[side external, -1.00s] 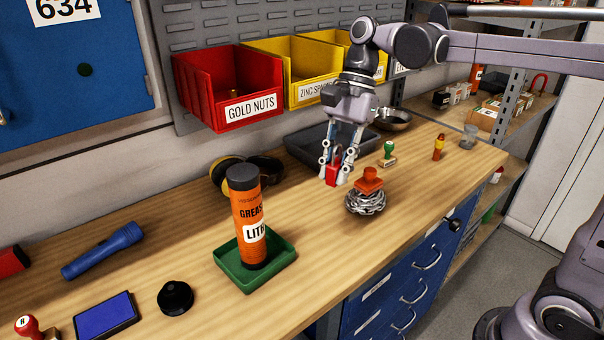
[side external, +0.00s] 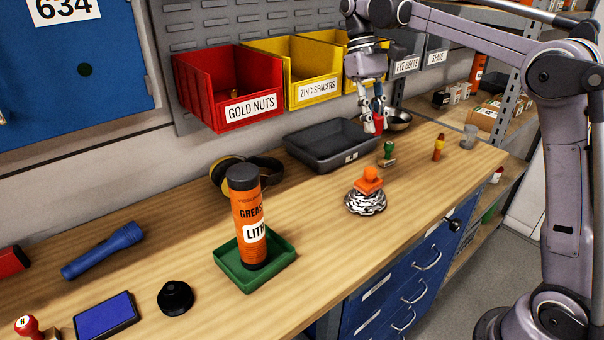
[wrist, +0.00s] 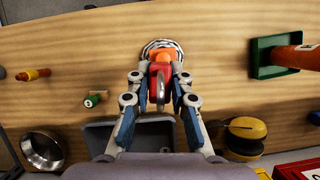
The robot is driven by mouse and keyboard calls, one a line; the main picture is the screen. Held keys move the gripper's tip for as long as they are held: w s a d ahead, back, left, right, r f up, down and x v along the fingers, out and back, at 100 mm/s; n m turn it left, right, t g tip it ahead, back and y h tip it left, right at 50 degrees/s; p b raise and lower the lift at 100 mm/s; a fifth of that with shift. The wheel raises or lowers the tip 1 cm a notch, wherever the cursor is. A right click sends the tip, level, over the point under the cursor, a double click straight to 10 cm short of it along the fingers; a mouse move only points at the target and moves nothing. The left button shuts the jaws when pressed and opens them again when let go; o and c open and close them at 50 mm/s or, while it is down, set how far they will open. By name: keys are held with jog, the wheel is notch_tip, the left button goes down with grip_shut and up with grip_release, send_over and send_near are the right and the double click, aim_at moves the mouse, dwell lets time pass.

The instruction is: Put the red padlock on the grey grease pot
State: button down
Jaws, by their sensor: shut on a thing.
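The red padlock (side external: 377,123) is held up in the air between the fingertips of my gripper (side external: 374,117). In the wrist view the padlock (wrist: 159,72) has its grey shackle toward the camera, and my gripper (wrist: 160,79) is shut on its sides. No object is plainly a grey grease pot; I cannot tell which thing it is. A dark round knobbed thing (side external: 175,299) stands at the front left. A black-and-white coiled thing (side external: 366,204) bears an orange block (side external: 369,181); in the wrist view they lie beyond the padlock, partly hidden by it.
An orange grease tube (side external: 248,215) stands in a green tray (side external: 284,262). A grey tray (side external: 330,150), ear defenders (side external: 262,171), a green stamp (side external: 388,152), a yellow-red figure (side external: 438,147) and a metal bowl (side external: 400,121) stand around.

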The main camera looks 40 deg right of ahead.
jog(key=w+d+f+m+t+y, duration=0.2)
jog(key=w+d+m+y, duration=0.15)
jog(key=d+m, duration=0.75)
jog(key=m+t+h, duration=0.6)
jog(key=m+t, duration=0.1)
jog(key=m, duration=2.1)
send_over(472, 126)
jog(key=f, duration=0.2)
jog(key=shift+a+f, duration=0.2)
jog(key=shift+f, duration=3.25)
jog(key=shift+f, duration=0.1)
jog(key=c, duration=1.2)
grip_release()
